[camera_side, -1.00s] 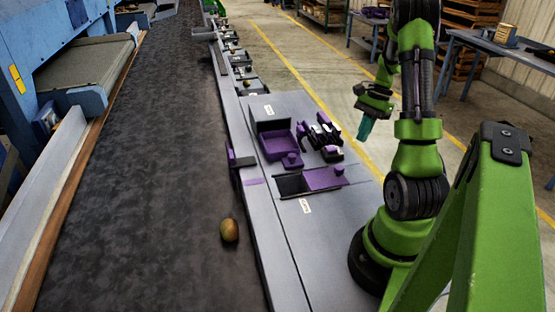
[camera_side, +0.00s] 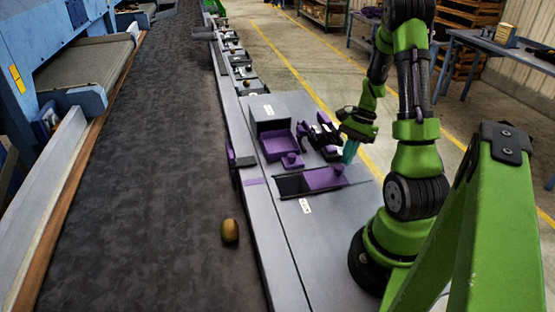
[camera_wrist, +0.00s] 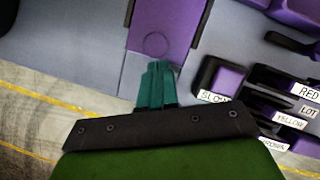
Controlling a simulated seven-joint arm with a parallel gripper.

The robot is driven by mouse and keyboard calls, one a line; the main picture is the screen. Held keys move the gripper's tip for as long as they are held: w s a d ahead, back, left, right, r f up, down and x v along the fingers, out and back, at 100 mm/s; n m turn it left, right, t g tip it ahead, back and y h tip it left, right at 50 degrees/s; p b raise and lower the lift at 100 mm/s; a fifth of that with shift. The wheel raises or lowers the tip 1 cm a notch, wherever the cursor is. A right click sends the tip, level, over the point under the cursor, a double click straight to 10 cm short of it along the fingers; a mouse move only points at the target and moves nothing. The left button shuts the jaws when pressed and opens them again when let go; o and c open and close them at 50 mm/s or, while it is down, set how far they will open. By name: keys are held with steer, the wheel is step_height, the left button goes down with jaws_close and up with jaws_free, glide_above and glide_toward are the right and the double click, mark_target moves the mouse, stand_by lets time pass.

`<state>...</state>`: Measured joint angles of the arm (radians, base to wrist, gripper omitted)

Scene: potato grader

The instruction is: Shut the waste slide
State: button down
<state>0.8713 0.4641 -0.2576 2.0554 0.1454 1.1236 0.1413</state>
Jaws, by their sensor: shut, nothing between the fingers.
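The waste slide appears to be the flat purple plate (camera_side: 324,179) with a small knob on the grey panel. It covers the right part of a slot, and the dark opening (camera_side: 290,186) shows to its left. In the wrist view the purple plate (camera_wrist: 170,20) and its round knob (camera_wrist: 155,44) lie just beyond my fingertips. My gripper (camera_side: 348,158) has teal fingers, shut and empty, at the plate's right end close to the knob. I cannot tell whether they touch. The fingers also show in the wrist view (camera_wrist: 157,75).
A purple tray (camera_side: 279,147) and black-and-purple levers (camera_side: 322,137) with labels (camera_wrist: 288,121) stand behind the slide, close to my gripper. A brown potato (camera_side: 230,230) lies on the dark belt (camera_side: 150,170) at left. The panel front (camera_side: 325,235) is clear.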

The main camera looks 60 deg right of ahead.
glide_above(312, 178)
steer(key=d, duration=0.2)
steer(key=shift+s+a, duration=0.15)
steer(key=shift+s, duration=0.1)
